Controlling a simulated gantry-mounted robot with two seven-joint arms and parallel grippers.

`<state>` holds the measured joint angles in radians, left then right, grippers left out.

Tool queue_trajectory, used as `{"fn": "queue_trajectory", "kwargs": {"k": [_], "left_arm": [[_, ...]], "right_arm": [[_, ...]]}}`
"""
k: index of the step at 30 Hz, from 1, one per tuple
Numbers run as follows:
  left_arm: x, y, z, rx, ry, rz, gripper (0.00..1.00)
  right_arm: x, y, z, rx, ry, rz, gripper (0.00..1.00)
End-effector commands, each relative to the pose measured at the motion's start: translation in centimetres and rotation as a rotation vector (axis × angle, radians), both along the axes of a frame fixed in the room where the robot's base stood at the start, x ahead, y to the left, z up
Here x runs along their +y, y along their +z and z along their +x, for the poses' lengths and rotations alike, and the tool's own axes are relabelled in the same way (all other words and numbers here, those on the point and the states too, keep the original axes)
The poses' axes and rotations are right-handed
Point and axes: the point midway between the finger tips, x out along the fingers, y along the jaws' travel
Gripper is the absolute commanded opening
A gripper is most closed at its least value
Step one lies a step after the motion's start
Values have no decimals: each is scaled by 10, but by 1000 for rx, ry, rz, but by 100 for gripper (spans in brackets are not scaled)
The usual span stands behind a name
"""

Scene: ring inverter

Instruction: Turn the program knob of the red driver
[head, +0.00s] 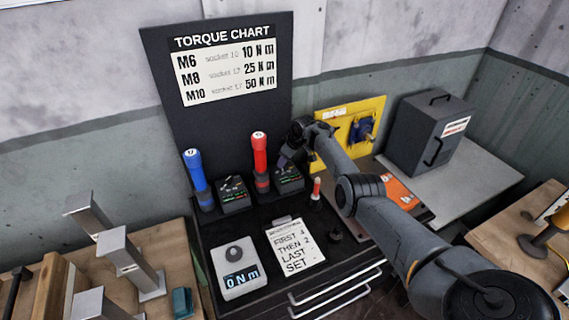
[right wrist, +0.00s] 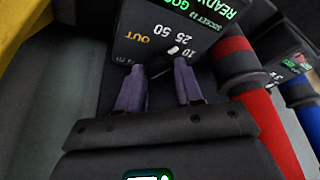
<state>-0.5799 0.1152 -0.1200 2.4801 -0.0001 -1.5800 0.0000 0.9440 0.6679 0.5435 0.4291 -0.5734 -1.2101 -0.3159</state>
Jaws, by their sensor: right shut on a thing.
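The red driver (head: 260,153) stands upright in its holder at the back of the black cart, and shows at the right of the right wrist view (right wrist: 262,115). Its dark control box (head: 289,180) is beside it, with a green lit display reading READY (right wrist: 208,12). The program knob (right wrist: 172,50) is on that box's face, amid the marks OUT, 50, 25 and 10; its white pointer is near 10 and 25. My right gripper (right wrist: 158,70) is shut on the knob, its two purple-grey fingers either side. My left gripper is not in view.
A blue driver (head: 197,176) and its control box (head: 233,195) stand to the left. The torque chart board (head: 225,70) rises behind. A yellow panel (head: 350,130) is behind my right arm. A Nm readout (head: 240,268) and instruction card (head: 290,246) lie in front.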

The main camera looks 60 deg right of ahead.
Motion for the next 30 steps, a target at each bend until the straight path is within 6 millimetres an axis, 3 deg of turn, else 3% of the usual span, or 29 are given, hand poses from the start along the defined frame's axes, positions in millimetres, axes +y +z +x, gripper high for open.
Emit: {"fn": "queue_trajectory", "kwargs": {"k": [6, 21, 22, 26, 30], "left_arm": [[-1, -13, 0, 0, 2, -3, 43], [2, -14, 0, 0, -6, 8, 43], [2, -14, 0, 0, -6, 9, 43], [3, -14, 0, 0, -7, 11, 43], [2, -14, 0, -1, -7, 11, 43]], "right_arm": [[-1, -2, 0, 0, 65, 1, 5], [-1, -1, 0, 1, 85, 1, 5], [-1, -1, 0, 1, 85, 1, 40], [-1, -1, 0, 1, 85, 1, 60], [-1, -1, 0, 1, 84, 0, 61]]}}
